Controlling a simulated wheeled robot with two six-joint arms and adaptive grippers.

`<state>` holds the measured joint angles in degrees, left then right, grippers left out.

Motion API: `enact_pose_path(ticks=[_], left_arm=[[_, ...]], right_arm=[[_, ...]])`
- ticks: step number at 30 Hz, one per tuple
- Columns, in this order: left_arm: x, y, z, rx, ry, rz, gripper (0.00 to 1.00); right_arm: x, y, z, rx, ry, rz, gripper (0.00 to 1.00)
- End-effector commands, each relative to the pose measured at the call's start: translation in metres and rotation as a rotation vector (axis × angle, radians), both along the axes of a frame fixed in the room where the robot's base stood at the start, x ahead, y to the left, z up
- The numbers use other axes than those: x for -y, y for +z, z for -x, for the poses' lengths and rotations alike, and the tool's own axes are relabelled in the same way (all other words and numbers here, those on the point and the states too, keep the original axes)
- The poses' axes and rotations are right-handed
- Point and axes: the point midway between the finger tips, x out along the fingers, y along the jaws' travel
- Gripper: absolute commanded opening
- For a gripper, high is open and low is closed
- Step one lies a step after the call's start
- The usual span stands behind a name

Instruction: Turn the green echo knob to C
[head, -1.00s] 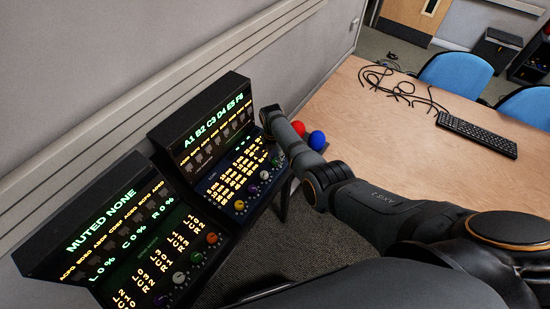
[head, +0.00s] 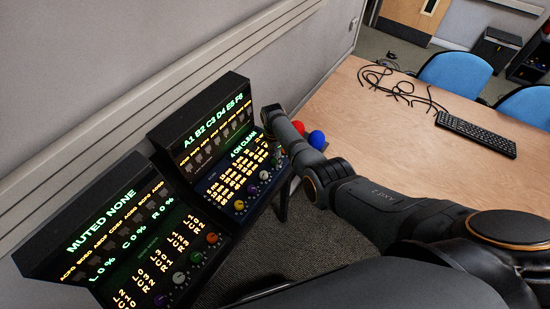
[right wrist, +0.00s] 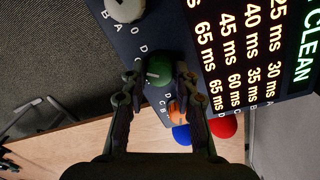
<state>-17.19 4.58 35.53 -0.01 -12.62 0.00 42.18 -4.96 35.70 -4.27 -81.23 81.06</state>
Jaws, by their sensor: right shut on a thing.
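The green knob (right wrist: 158,71) sits on the dark panel in the right wrist view. My right gripper (right wrist: 157,82) is shut on it, with one finger on each side. A faint light mark shows on the knob's face, but I cannot tell which letter it points to. Letters run beside the knobs, partly covered by the fingers. In the head view my right arm reaches to the right-hand console (head: 160,130) and covers the gripper. My left gripper is not in view.
A white knob (right wrist: 125,8) and an orange knob (right wrist: 178,108) flank the green one closely. The console screen (right wrist: 255,45) reads CLEAN. A second console (head: 45,255) stands left. Red (head: 298,127) and blue (head: 317,139) balls lie beyond, near the wooden table (head: 400,130).

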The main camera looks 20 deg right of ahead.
Motion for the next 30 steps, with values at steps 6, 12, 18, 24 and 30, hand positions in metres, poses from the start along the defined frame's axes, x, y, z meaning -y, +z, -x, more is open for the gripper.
enact_pose_path(ticks=[6, 12, 18, 24, 30], left_arm=[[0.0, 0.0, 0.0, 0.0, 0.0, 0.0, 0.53], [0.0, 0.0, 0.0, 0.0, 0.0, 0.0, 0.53], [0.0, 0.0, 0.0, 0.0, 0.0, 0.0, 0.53], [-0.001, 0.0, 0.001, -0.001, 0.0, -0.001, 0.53], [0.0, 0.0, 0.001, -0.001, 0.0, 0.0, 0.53]], right_arm=[[0.0, 0.001, -0.001, 0.002, 0.001, -0.001, 0.0], [0.0, 0.0, 0.0, 0.001, 0.001, 0.0, 0.53], [0.0, 0.0, 0.0, 0.001, 0.002, 0.0, 0.53], [0.0, 0.009, -0.002, 0.003, 0.002, -0.001, 0.53], [-0.001, 0.053, -0.004, 0.007, 0.002, -0.001, 0.53]])
